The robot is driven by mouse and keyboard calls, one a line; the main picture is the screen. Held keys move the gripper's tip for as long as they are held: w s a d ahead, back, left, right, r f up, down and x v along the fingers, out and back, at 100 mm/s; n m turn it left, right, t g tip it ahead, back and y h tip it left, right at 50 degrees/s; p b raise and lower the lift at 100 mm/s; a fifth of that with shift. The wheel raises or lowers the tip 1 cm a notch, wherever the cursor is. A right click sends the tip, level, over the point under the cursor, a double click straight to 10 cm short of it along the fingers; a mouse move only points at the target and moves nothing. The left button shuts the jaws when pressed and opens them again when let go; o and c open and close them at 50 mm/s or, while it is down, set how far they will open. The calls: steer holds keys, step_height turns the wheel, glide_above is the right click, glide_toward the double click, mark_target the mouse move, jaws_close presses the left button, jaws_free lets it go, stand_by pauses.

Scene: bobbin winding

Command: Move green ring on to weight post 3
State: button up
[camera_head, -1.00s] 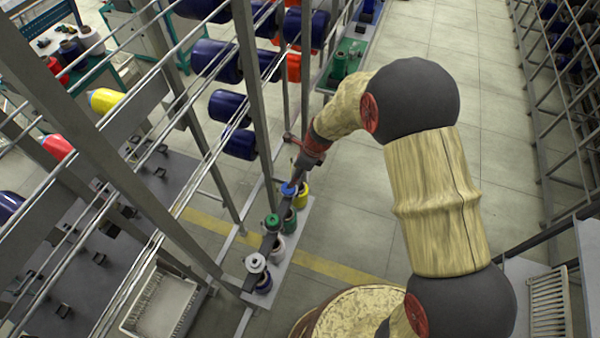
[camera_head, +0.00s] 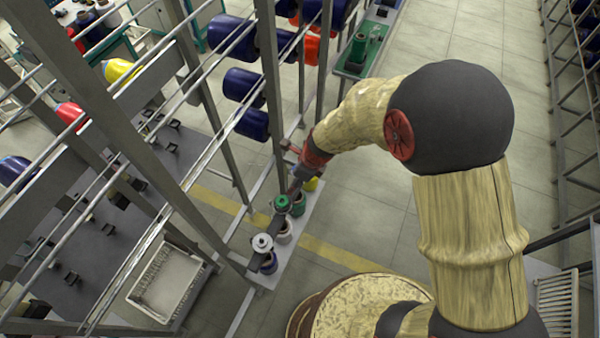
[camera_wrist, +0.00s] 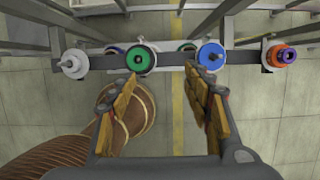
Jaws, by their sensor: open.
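The green ring (camera_wrist: 140,58) sits on a post of a grey rail in the wrist view, second from the left. It also shows in the head view (camera_head: 282,202). A blue ring (camera_wrist: 211,55) is on the post to its right. A white-grey ring (camera_wrist: 74,63) is at the far left, and an orange and purple ring (camera_wrist: 281,55) at the far right. No post numbers are readable. My gripper (camera_wrist: 163,78) is open and empty, its two fingers apart below the rail in the picture, with the green ring beyond the left fingertip and the blue ring beyond the right.
Below the rail in the head view stand bobbins, among them a white one (camera_head: 284,236) and a yellow one (camera_head: 312,184). A metal frame (camera_head: 272,90) with blue bobbins rises behind. A white crate (camera_head: 165,285) lies at lower left.

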steer(key=s+a, duration=0.2)
steer(key=s, duration=0.2)
steer(key=b, duration=0.5)
glide_above(283, 202)
steer(key=d, duration=0.2)
steer(key=f, duration=0.5)
steer(key=shift+s+a+f, duration=0.15)
steer(key=shift+s+a, duration=0.1)
steer(key=shift+s, duration=0.05)
steer(key=shift+b+x, duration=1)
steer(key=shift+x, duration=0.75)
jaws_close()
steer(key=shift+r+p, duration=1.3)
steer(key=shift+p, duration=0.05)
